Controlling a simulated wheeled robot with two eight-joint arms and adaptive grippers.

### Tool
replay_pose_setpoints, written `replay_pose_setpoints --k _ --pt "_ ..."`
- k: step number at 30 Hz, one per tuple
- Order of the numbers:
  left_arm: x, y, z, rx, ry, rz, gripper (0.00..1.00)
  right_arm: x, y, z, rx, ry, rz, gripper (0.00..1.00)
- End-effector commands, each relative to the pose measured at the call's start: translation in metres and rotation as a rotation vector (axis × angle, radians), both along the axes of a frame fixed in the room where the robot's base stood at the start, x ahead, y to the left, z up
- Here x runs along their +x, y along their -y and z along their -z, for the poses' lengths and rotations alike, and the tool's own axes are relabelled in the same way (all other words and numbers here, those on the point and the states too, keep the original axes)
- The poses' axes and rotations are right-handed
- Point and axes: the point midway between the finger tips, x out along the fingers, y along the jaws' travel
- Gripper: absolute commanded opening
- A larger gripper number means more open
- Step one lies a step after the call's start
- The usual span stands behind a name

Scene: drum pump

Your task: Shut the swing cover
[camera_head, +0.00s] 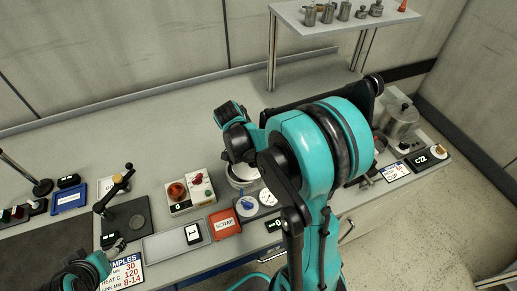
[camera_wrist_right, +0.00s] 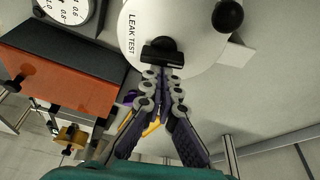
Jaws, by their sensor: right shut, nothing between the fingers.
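In the right wrist view a white round piece marked LEAK TEST (camera_wrist_right: 190,35) fills the top middle. It carries a black handle block (camera_wrist_right: 162,52) and a round black knob (camera_wrist_right: 228,16). It looks like the swing cover, but I cannot tell how far it stands open. My right gripper (camera_wrist_right: 164,76) is shut and empty, its fingertips right at the black block; I cannot tell whether they touch.
A metal pot (camera_head: 400,120) stands right. The bench's back is clear.

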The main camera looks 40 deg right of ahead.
Motion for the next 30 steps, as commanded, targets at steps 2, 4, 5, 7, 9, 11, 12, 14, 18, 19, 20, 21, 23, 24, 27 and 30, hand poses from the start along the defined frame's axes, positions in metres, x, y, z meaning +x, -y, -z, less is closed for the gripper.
replay_pose_setpoints --k 2,4,5,7,9,11,12,14,18,19,20,21,23,24,27,30 --pt "0.0 0.0 0.001 0.0 0.0 0.0 0.72 -0.001 -0.007 0.0 0.0 -0.001 0.048 0.0" --pt "0.0 0.0 0.001 0.0 0.0 0.0 0.72 -0.002 -0.012 0.0 0.0 0.0 0.043 0.0" --pt "0.0 0.0 0.001 0.0 0.0 0.0 0.72 -0.002 -0.013 0.0 0.0 0.0 0.043 0.0" --pt "0.0 0.0 0.001 0.0 0.0 0.0 0.72 -0.003 -0.017 0.0 0.001 0.0 0.042 0.0" --pt "0.0 0.0 0.002 0.0 0.0 0.0 0.72 -0.003 -0.021 0.0 0.001 0.0 0.041 0.0" --pt "0.0 0.0 0.002 0.0 0.0 0.0 0.72 -0.003 -0.023 0.0 0.001 0.001 0.041 0.0" --pt "0.0 0.0 0.002 0.0 0.0 0.0 0.72 -0.003 -0.025 0.0 0.001 0.001 0.041 0.0" --pt "0.0 0.0 0.002 0.0 0.0 0.0 0.72 -0.003 -0.026 0.0 0.001 0.0 0.042 0.0" --pt "0.0 0.0 0.002 0.0 0.0 0.0 0.72 -0.003 -0.029 0.0 0.001 0.0 0.042 0.0" --pt "0.0 0.0 0.002 0.0 0.0 0.0 0.72 -0.003 -0.029 0.0 0.001 0.0 0.042 0.0" --pt "0.0 0.0 0.002 0.0 0.0 0.0 0.72 -0.003 -0.029 0.0 0.001 0.0 0.042 0.0" --pt "0.0 0.0 0.002 0.0 0.0 0.0 0.72 -0.003 -0.03 0.0 0.001 0.0 0.042 0.0" --pt "0.0 0.0 0.002 0.0 0.0 0.0 0.72 -0.003 -0.03 0.0 0.002 0.0 0.042 0.0" --pt "0.0 0.0 0.002 0.0 0.0 0.0 0.72 -0.003 -0.03 0.0 0.002 0.0 0.041 0.0" --pt "0.0 0.0 0.002 0.0 0.0 0.0 0.72 -0.003 -0.03 0.0 0.002 0.001 0.041 0.0" --pt "0.0 0.0 0.002 0.0 0.0 0.0 0.72 -0.003 -0.031 0.0 0.003 0.001 0.041 0.0"
